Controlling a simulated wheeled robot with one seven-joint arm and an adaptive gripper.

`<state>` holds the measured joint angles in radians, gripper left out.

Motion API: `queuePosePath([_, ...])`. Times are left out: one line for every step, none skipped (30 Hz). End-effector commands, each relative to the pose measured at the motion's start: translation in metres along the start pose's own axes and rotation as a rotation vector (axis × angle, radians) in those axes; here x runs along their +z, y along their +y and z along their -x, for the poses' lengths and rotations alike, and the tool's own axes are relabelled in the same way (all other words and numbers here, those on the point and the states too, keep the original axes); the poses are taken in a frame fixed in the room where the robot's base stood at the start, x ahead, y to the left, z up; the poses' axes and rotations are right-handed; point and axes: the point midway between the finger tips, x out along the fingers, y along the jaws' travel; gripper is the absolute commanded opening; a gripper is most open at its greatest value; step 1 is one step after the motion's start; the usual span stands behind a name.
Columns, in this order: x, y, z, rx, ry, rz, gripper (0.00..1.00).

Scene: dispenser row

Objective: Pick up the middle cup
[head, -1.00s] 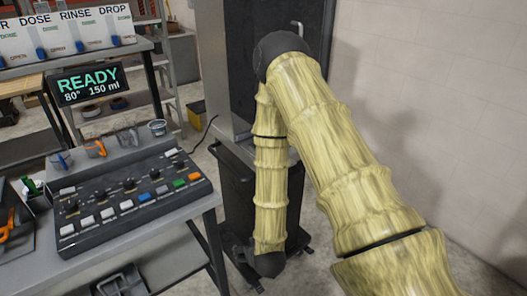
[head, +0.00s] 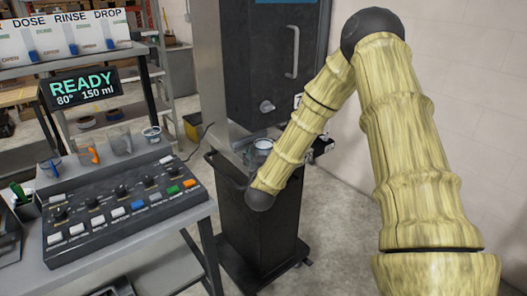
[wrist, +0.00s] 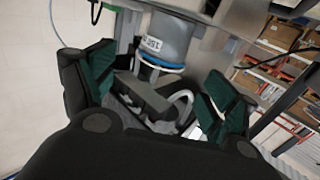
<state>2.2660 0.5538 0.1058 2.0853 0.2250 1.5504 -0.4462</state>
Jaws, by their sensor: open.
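Small cups stand in a row behind the button panel in the head view: a blue one (head: 50,167), an orange one (head: 89,156), a clear grey one (head: 120,143) and a pale one (head: 152,134). I cannot tell which is meant as the middle cup. Another pale round vessel (head: 263,145) stands on the black cart, partly behind my forearm. My gripper (wrist: 158,92) is open, its green-padded fingers spread. Beyond them the wrist view shows a grey labelled cylinder with a blue band (wrist: 165,40) and a pale curved handle (wrist: 182,103). In the head view my forearm mostly hides the gripper.
The button panel (head: 125,212) sits on a grey table. A READY display (head: 84,86) stands behind it. A dark cabinet (head: 270,60) with a handle rises above the black cart (head: 262,235). Bare floor lies between table and cart.

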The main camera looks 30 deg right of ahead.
Motion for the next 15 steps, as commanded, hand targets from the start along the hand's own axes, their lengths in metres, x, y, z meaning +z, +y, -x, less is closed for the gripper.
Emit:
queuePosePath([-0.001,0.000,-0.005,0.001,0.000,0.000,0.86])
queuePosePath([0.000,0.000,-0.007,0.000,0.000,0.000,0.86])
queuePosePath([0.000,0.000,-0.009,0.000,-0.001,0.000,0.86])
queuePosePath([0.001,0.000,-0.009,-0.001,-0.002,0.000,0.86])
queuePosePath([0.001,0.000,-0.011,-0.001,-0.002,0.000,0.86])
queuePosePath([0.001,0.000,-0.013,0.000,-0.002,0.000,0.86])
queuePosePath([0.001,0.000,-0.015,0.000,-0.002,0.000,0.86])
queuePosePath([0.001,0.000,-0.017,0.000,-0.002,0.000,0.86])
queuePosePath([0.001,0.000,-0.021,0.001,-0.001,-0.001,0.86])
queuePosePath([0.001,0.000,-0.025,0.001,-0.002,-0.001,0.86])
queuePosePath([0.002,0.000,-0.029,0.001,-0.001,-0.001,0.86])
queuePosePath([0.003,-0.001,-0.034,0.000,-0.002,-0.001,0.86])
queuePosePath([0.004,-0.001,-0.037,0.000,-0.002,-0.001,0.86])
queuePosePath([0.004,-0.001,-0.041,0.000,-0.001,-0.001,0.86])
queuePosePath([0.004,-0.001,-0.046,0.000,-0.001,0.000,0.86])
